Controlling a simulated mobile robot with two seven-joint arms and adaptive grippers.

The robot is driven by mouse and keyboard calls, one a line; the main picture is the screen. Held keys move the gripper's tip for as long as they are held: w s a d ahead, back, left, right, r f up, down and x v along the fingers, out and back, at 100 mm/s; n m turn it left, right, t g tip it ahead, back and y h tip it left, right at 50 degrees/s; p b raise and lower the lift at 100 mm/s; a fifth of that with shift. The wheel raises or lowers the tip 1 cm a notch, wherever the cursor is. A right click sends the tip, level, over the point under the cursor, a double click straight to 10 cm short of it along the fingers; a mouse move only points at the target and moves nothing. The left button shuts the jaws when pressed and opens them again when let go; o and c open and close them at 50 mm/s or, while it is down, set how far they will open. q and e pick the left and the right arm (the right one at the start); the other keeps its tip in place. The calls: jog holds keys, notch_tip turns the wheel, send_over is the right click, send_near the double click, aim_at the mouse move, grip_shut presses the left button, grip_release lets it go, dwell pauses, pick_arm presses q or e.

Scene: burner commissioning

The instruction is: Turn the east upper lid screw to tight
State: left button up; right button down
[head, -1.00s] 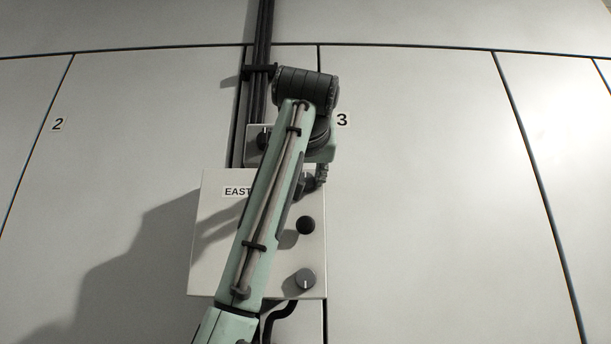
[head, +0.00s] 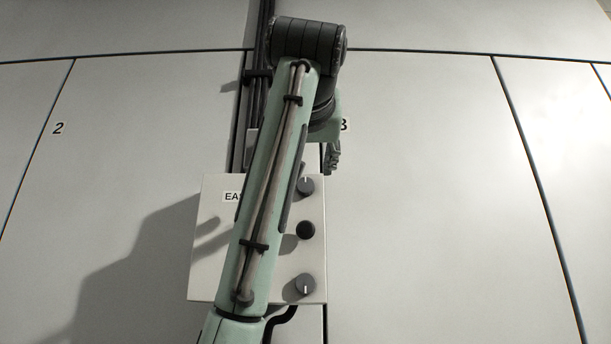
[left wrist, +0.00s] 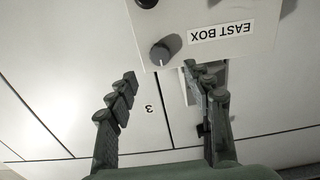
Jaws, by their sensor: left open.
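The east box (head: 215,260) is a pale box on the wall, with a label partly hidden behind my left arm. The east upper lid screw (head: 305,187) is a dark round knob at the box's upper right. A light mark on it points roughly upward. In the left wrist view, which is upside down, the screw (left wrist: 160,54) shows beside the EAST BOX label. My left gripper (left wrist: 161,75) is open and empty, its fingertips apart on either side below the screw in that view. In the head view the left gripper (head: 333,160) shows edge-on, just above and right of the screw. My right gripper is not in view.
A black round knob (head: 305,230) and a lower grey screw (head: 305,284) sit below on the box's right side. Dark cables (head: 262,100) run up the wall behind my arm. The wall panels on both sides are clear.

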pick_arm(q)
jog(key=shift+s, duration=2.4)
jog(key=shift+f, duration=0.1)
